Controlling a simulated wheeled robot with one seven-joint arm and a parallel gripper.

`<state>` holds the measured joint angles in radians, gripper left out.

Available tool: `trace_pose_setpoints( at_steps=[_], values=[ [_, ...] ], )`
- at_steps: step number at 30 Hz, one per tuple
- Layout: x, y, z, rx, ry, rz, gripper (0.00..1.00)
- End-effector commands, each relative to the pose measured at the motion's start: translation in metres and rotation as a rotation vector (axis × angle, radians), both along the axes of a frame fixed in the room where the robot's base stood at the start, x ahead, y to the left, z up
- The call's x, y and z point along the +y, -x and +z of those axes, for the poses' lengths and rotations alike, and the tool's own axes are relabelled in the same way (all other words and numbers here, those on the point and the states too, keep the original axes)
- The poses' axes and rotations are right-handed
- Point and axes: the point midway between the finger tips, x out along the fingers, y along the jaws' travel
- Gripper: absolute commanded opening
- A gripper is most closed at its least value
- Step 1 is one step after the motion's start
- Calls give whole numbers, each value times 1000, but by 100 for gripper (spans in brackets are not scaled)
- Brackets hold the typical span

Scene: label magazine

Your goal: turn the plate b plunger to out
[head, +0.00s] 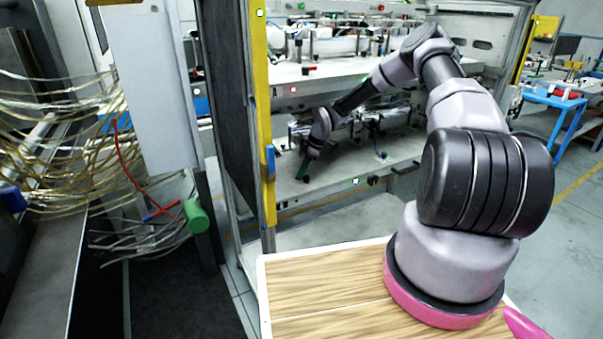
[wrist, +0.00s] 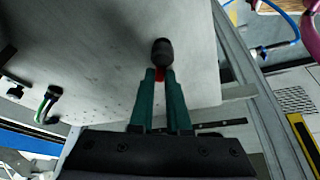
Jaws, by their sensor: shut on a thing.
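In the wrist view a plunger with a black rounded knob (wrist: 162,50) stands against a pale grey plate (wrist: 100,55). A bit of red shows just below the knob, between the fingertips. The green fingers of my gripper (wrist: 161,78) are closed in on this plunger. In the head view my gripper (head: 303,169) reaches down to the left part of the lower pale plate (head: 335,185); the plunger cannot be made out there. No lettering for plate b is readable, and I cannot tell how far the plunger is turned.
A yellow post (head: 259,110) stands close left of my gripper. Fittings with green and black cables (wrist: 48,105) sit on the plate's left side in the wrist view. A machine shelf (head: 300,88) lies above the lower plate. A blue table (head: 553,100) stands far right.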

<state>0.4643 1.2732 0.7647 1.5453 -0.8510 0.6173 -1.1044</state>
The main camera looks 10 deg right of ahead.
Motion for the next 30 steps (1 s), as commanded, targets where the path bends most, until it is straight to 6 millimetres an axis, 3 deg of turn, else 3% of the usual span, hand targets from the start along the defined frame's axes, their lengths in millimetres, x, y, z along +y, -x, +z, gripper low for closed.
trace_pose_setpoints(
  at_steps=[8, 9, 11, 12, 21, 25, 30],
  values=[
    [-2, 0, 0, -1, 2, 1, 0],
    [-2, 0, 0, -1, 2, 1, 19],
    [-2, 0, 0, -1, 2, 1, 42],
    [-2, 0, 0, -1, 2, 0, 45],
    [-1, 0, 1, -1, 1, 0, 45],
    [-6, 0, 10, -1, 2, -2, 45],
    [-39, 7, 11, 0, 2, -4, 45]
  ],
)
